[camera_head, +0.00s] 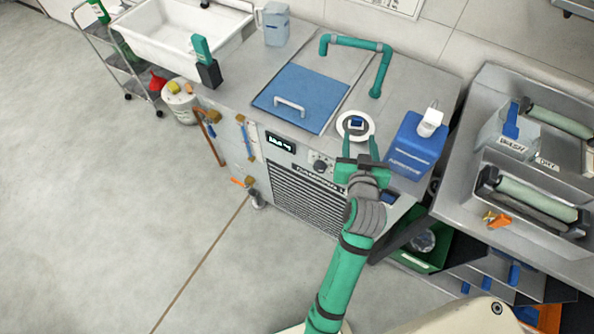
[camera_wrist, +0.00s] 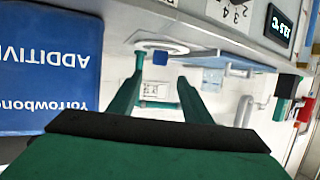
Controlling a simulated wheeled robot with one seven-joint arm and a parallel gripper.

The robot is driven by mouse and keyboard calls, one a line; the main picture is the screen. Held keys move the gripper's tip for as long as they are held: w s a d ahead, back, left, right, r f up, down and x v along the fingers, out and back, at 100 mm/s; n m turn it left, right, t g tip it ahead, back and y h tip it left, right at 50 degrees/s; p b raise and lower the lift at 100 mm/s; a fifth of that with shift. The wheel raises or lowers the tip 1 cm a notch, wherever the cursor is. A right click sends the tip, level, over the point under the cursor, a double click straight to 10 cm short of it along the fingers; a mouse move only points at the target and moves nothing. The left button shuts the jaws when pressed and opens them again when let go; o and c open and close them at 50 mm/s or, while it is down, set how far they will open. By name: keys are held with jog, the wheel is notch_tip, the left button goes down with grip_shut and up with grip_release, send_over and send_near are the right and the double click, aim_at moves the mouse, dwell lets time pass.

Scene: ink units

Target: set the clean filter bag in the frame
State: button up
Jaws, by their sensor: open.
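A white round ring or disc (camera_head: 355,126) with a small blue piece at its middle lies on the steel unit top, right of the blue lid. It also shows in the wrist view (camera_wrist: 172,45), beyond my fingertips. I cannot tell whether it is the filter bag or its frame; no bag cloth shows clearly. My gripper (camera_head: 358,143) is open and empty, its two green fingers pointing at the disc from the near side. In the wrist view, my fingers (camera_wrist: 160,72) stand apart with nothing held between them.
A blue additive container (camera_head: 417,145) stands close right of my gripper. The blue lid (camera_head: 302,97) and a green bent pipe (camera_head: 355,43) lie left and behind. Wash and dry trays with rollers (camera_head: 532,200) fill the right bench. A green bin (camera_head: 425,262) stands below.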

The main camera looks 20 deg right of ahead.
jog(key=s+a+f+n+y, duration=0.1)
jog(key=s+a+f, duration=0.25)
jog(key=a, duration=0.35)
jog(key=s+a+f+t+y, duration=0.1)
jog(key=s+a+f, duration=0.25)
jog(key=a, duration=0.25)
jog(key=s+a+f+n, duration=0.1)
jog(key=s+a+f, duration=0.25)
jog(key=a, duration=0.35)
jog(key=s+a+r+n+y, duration=0.1)
jog(key=s+a+r+y, duration=0.1)
jog(key=s+a, duration=0.4)
jog(key=s+a+r+n+t+y, duration=0.1)
jog(key=s+a+r+n+y, duration=0.1)
jog(key=s+a, duration=0.4)
jog(key=s, duration=0.4)
jog(key=shift+s+r+t+y, duration=0.25)
jog(key=shift+s+t+y, duration=0.05)
jog(key=shift+s, duration=0.1)
jog(key=shift+c, duration=0.4)
